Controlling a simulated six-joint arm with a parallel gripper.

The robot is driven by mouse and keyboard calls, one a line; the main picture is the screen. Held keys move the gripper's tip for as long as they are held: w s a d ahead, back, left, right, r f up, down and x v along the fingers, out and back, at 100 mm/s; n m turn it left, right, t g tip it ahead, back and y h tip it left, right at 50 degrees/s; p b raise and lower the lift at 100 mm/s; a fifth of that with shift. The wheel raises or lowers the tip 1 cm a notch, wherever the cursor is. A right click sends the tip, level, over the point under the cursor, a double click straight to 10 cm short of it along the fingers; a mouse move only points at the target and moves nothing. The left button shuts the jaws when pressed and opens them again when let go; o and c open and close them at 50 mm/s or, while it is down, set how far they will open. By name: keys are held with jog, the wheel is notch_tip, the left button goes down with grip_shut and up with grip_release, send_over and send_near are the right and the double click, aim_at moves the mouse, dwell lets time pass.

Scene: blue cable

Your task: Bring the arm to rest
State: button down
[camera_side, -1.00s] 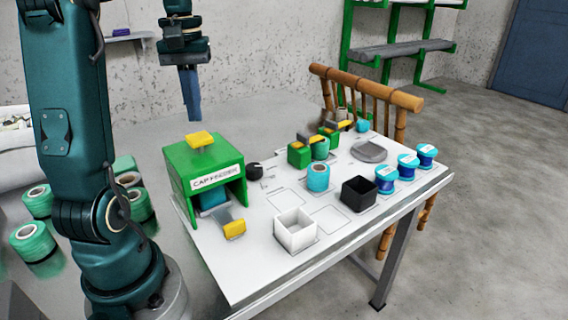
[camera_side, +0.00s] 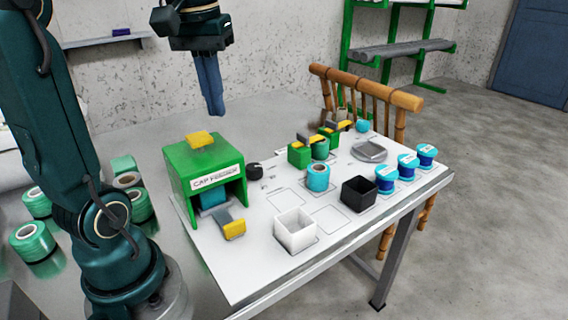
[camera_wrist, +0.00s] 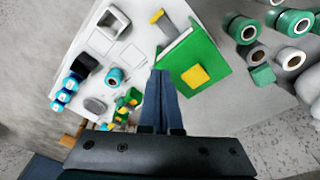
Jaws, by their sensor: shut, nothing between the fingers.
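My gripper (camera_side: 209,112) hangs in the air above and behind the table, higher than the green dispenser box. Its blue fingers point down, pressed together, with nothing between them. In the wrist view the closed fingers (camera_wrist: 159,75) show beside the green dispenser box. No blue cable can be told apart in these frames.
The green dispenser (camera_side: 205,170) stands on the white table (camera_side: 250,283). A white box (camera_side: 295,232), a black box (camera_side: 358,194) and several blue spools (camera_side: 407,166) are on it. Green spools (camera_side: 33,242) lie near my base. A wooden chair (camera_side: 365,88) stands behind.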

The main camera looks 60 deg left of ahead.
jog(key=s+d+f+m+t, duration=0.4)
jog(key=d+f+m, duration=0.4)
jog(key=d, duration=0.3)
jog(key=shift+s+d+f+h, duration=0.2)
jog(key=shift+f+h, duration=0.1)
jog(key=shift+f, duration=0.25)
jog(key=shift+a, duration=0.1)
